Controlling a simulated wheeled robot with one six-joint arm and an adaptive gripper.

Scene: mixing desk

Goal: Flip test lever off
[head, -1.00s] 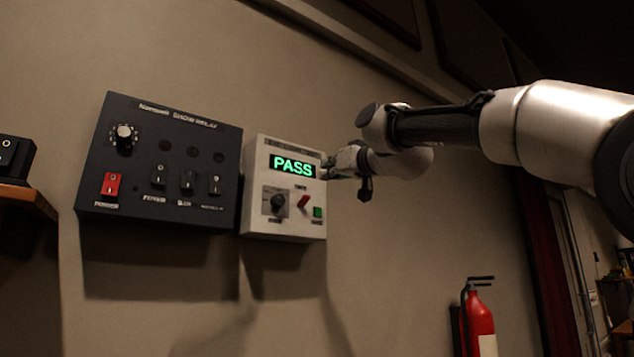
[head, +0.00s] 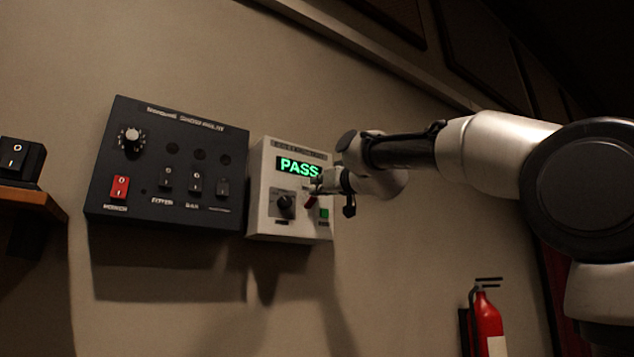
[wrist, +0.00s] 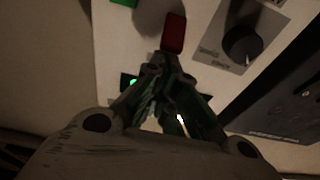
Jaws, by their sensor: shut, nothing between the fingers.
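The white test box (head: 262,212) is on the wall with a lit green "PASS" display (head: 299,167). Its red test lever (head: 311,201) is partly hidden by my gripper in the head view. In the wrist view the red lever (wrist: 174,33) stands just past the fingertips. My gripper (head: 318,187) is shut and empty, with its tips right at the lever; I cannot tell whether they touch it. It also shows in the wrist view (wrist: 165,62). Beside the lever are a black knob (head: 285,204) and a green button (head: 324,213).
A black panel (head: 150,190) with a knob, a red switch and several dark switches hangs left of the box. A shelf (head: 35,201) with a black rocker switch (head: 22,157) is at far left. A fire extinguisher (head: 487,322) is at lower right. The wall below the box is clear.

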